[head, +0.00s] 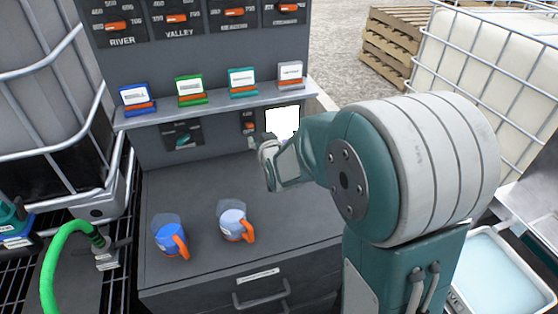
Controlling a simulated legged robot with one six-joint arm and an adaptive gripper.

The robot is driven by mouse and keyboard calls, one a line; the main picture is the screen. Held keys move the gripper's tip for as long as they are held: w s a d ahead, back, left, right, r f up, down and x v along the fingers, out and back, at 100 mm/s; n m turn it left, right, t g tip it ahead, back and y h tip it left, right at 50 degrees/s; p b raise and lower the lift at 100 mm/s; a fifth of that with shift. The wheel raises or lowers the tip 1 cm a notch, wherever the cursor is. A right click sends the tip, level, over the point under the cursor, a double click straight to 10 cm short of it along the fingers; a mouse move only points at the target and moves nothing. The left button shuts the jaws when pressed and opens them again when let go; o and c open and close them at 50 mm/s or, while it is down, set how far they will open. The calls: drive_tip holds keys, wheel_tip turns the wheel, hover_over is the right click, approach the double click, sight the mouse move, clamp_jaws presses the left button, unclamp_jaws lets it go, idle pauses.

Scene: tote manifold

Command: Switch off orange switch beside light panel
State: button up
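The white light panel (281,122) glows on the grey cabinet front, below the shelf. A small dark switch plate with an orange switch (249,126) sits just left of the light panel. My gripper (258,148) is in front of the cabinet, just below and right of the switch and close to it in the picture. Whether it touches the switch cannot be made out. Its fingers are small and seen from behind, so their opening is unclear. My arm comes in from the right and covers the panel's lower right area.
Two jugs with orange handles, one blue (170,238) and one pale (235,222), stand on the counter (190,190) below. Colored label holders line the shelf (215,108). A teal knob (183,139) is left of the switch. Caged tanks (490,60) flank the cabinet.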

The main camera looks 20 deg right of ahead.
drive_tip(key=s+r+g, duration=0.2)
drive_tip(key=s, duration=0.5)
drive_tip(key=s+r+g, duration=0.2)
drive_tip(key=s+r, duration=0.1)
drive_tip(key=s, duration=0.4)
drive_tip(key=shift+s+g, duration=0.3)
drive_tip(key=t, duration=0.8)
approach(250, 124)
drive_tip(key=w, duration=1)
drive_tip(key=shift+f, duration=0.4)
clamp_jaws()
